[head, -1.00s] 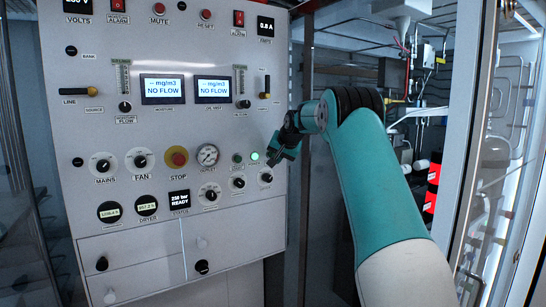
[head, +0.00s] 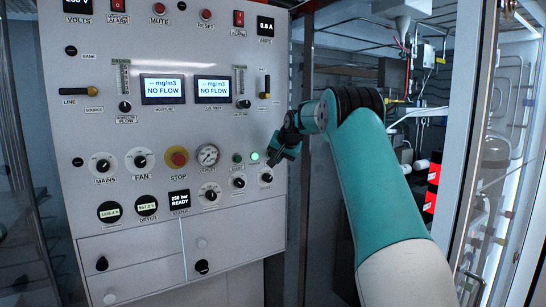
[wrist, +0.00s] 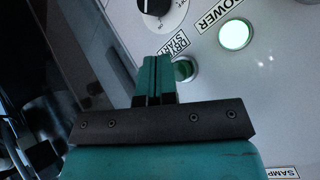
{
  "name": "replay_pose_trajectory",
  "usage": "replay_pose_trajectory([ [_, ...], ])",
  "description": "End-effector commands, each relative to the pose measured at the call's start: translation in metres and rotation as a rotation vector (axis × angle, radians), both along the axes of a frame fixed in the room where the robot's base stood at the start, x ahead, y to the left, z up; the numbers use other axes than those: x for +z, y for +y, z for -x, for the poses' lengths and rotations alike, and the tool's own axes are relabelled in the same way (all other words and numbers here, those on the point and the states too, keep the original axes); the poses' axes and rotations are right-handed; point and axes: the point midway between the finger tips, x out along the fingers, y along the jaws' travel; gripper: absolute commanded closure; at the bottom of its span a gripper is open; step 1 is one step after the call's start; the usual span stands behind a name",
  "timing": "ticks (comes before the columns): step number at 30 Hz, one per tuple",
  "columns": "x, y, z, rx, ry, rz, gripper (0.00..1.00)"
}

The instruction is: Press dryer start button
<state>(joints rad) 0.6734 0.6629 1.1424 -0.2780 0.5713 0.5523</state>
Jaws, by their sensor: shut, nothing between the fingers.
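The dryer start button (wrist: 186,69) is a small round greenish button in the wrist view, with a "DRY START" label (wrist: 172,46) next to it. My gripper (wrist: 157,63) is shut and empty, and its teal fingertips lie right beside the button in that picture, overlapping its edge. I cannot tell whether they touch it. In the head view my gripper (head: 273,160) is at the right side of the control panel, just right of the lit green power lamp (head: 254,156). There the button seems hidden behind the gripper. The lamp also glows in the wrist view (wrist: 235,35).
The grey panel (head: 120,235) carries knobs, gauges and two screens reading "NO FLOW". A red stop button (head: 178,157) is at its middle. A black knob (head: 267,178) sits just below my gripper. A glass-sided door frame (head: 470,150) stands to the right.

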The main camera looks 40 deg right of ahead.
Motion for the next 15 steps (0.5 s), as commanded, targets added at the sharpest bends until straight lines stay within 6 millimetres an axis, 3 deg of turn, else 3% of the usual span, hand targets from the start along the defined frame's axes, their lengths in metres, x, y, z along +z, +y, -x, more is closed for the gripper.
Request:
replay_pose_trajectory([
  [15, 0.0009, -0.0022, -0.0082, 0.0, 0.0, 0.0, 1.0],
])
